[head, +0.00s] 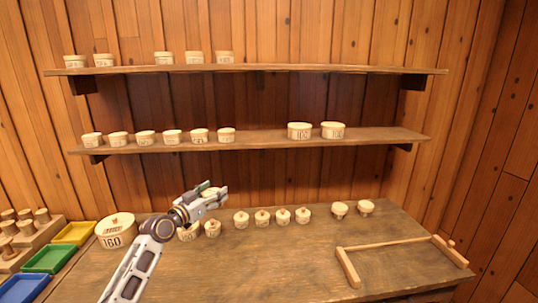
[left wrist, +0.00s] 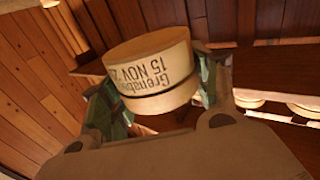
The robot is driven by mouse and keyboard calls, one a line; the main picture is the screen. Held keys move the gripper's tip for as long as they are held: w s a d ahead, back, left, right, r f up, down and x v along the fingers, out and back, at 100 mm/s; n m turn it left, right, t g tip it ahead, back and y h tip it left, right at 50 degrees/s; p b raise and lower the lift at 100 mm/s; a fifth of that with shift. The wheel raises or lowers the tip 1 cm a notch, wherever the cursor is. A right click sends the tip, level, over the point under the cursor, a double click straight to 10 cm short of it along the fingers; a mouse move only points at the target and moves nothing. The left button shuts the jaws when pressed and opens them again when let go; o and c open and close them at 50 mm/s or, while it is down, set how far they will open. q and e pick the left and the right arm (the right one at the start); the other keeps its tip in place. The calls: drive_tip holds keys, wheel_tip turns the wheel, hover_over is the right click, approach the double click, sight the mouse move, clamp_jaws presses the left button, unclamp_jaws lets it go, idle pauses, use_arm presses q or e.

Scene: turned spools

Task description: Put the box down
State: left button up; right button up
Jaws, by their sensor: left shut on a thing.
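My left gripper (head: 209,197) is shut on a round, pale box. The text is upside down in that view. In the head view only a bit of the box (head: 210,191) shows at the fingers. The gripper is over the back of the bench (head: 290,250), in front of the wall below the lower shelf (head: 270,140). Whether the box touches anything beneath is unclear. My right gripper is not in view.
Several lidded pots (head: 262,218) stand along the back of the bench. A large pot marked 160 (head: 116,234) is at left, beside yellow (head: 75,233), green and blue trays. A wooden frame (head: 348,268) lies at right. Both shelves hold round boxes; the lower shelf has a gap mid-right.

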use_arm(q)
drive_tip(key=s+d+f+n+t+y, duration=0.1)
drive_tip(key=s+d+f+n+y, duration=0.15)
drive_tip(key=s+f, duration=1.05)
drive_tip(key=s+a+f+n+t+y, duration=0.1)
drive_tip(key=s+a+f+n+y, duration=0.2)
drive_tip(key=s+f, duration=0.9)
drive_tip(key=shift+s+a+f+y, duration=0.3)
drive_tip(key=shift+s+a+y, duration=0.2)
drive_tip(key=shift+a+y, duration=0.7)
drive_tip(key=shift+d+y, duration=0.25)
drive_tip(key=shift+d, duration=0.15)
